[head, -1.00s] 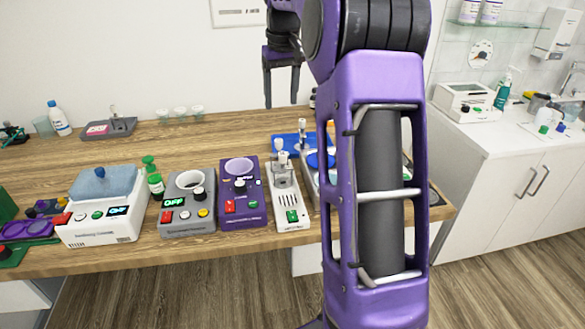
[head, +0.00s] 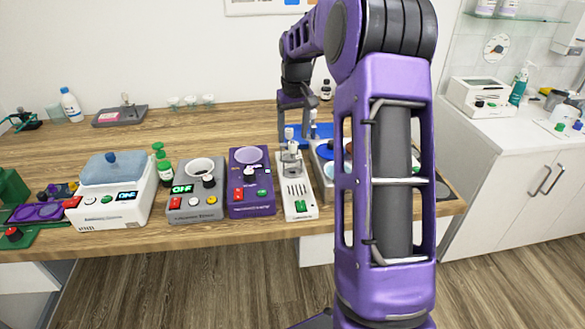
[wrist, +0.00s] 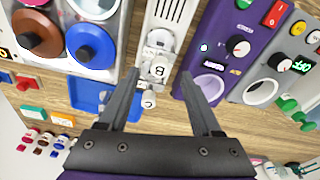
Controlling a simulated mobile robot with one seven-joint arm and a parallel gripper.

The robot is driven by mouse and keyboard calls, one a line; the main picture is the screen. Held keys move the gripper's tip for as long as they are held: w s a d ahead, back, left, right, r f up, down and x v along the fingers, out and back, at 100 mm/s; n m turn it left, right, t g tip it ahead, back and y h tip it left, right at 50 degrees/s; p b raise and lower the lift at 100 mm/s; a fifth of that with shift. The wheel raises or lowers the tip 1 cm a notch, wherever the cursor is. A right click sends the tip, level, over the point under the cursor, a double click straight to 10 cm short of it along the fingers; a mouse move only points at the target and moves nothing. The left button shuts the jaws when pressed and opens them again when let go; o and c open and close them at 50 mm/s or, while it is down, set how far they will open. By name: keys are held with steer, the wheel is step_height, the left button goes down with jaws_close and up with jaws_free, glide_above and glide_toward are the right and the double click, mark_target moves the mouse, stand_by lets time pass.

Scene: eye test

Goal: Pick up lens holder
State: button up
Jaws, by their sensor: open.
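I cannot tell for certain which thing is the lens holder. A small silver fitting with pale knobs (head: 291,158) stands at the back end of a narrow white device (head: 299,197). In the wrist view the fitting (wrist: 158,68) shows between and beyond my fingertips, and the white device (wrist: 172,12) extends up from it. My gripper (head: 297,138) is open and empty above the back of this device, fingers pointing down. In the wrist view my gripper (wrist: 158,75) has its fingers spread on either side of the fitting. Whether they touch it cannot be told.
A purple device (head: 251,205), a grey device (head: 195,208) and a white device with a blue-grey lid (head: 115,215) stand in a row to the left. A blue tray (wrist: 88,92) lies beside the fitting.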

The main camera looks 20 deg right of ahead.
mark_target(292, 143)
steer(key=f, duration=0.4)
steer(key=shift+w+f, duration=0.25)
steer(key=shift+w, duration=0.05)
jaws_close()
stand_by(1.1)
